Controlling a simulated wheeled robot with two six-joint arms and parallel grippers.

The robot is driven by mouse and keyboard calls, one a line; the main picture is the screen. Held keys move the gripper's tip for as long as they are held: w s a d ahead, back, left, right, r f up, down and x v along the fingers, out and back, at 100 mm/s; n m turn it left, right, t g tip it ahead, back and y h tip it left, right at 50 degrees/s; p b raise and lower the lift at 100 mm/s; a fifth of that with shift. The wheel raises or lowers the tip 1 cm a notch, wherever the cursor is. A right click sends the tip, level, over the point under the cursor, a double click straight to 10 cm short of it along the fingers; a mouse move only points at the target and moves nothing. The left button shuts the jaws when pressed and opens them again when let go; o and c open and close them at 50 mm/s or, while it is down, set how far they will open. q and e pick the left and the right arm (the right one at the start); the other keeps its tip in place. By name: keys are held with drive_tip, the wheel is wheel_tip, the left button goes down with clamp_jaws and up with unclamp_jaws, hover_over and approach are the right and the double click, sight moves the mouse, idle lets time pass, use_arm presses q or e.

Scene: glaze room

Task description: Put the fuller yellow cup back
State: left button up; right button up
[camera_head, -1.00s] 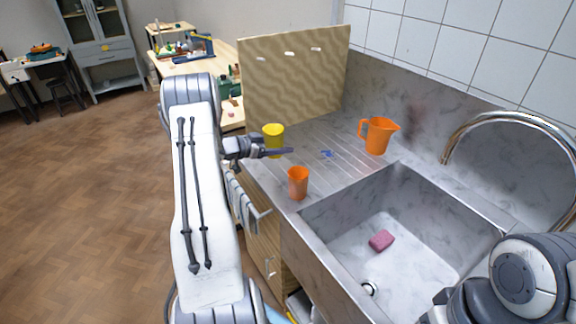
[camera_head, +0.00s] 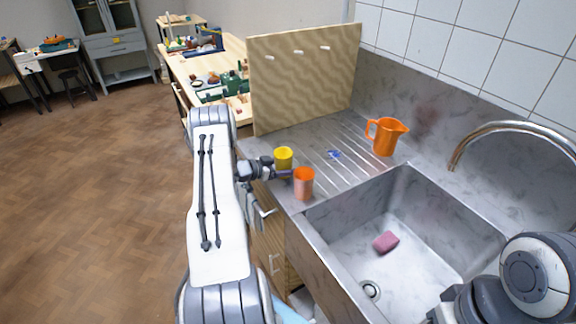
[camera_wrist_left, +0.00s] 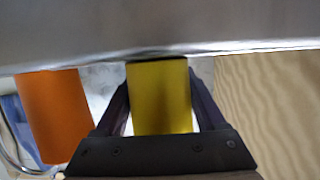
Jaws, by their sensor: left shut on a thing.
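The yellow cup (camera_head: 283,157) is at the left end of the ribbed drainboard. My left gripper (camera_head: 281,172) is shut on it; in the left wrist view the yellow cup (camera_wrist_left: 160,97) sits between the two dark fingers. The gripper hides part of its lower side, and I cannot tell whether its base touches the counter. The orange cup (camera_head: 303,185) stands upright close by, nearer the sink, and shows beside the gripper in the left wrist view (camera_wrist_left: 53,115). The contents of both cups cannot be made out. My right gripper is out of view.
An orange jug (camera_head: 385,138) stands at the back of the drainboard (camera_head: 345,130), with a small blue mark (camera_head: 334,154) to its left. A wooden board (camera_head: 300,75) rises behind. The sink (camera_head: 350,245) holds a pink sponge (camera_head: 386,242); a curved tap (camera_head: 500,127) is at right.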

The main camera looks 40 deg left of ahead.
use_arm(q)
drive_tip(key=shift+f, duration=0.1)
drive_tip(key=o, duration=1.4)
drive_tip(key=shift+s+a+r, duration=0.15)
drive_tip(key=shift+s+r, duration=0.05)
drive_tip(key=b+v, duration=0.2)
drive_tip(key=v, duration=0.9)
drive_tip(key=shift+s+r, duration=0.15)
drive_tip(key=shift+s, duration=0.1)
drive_tip(key=shift+a, duration=0.1)
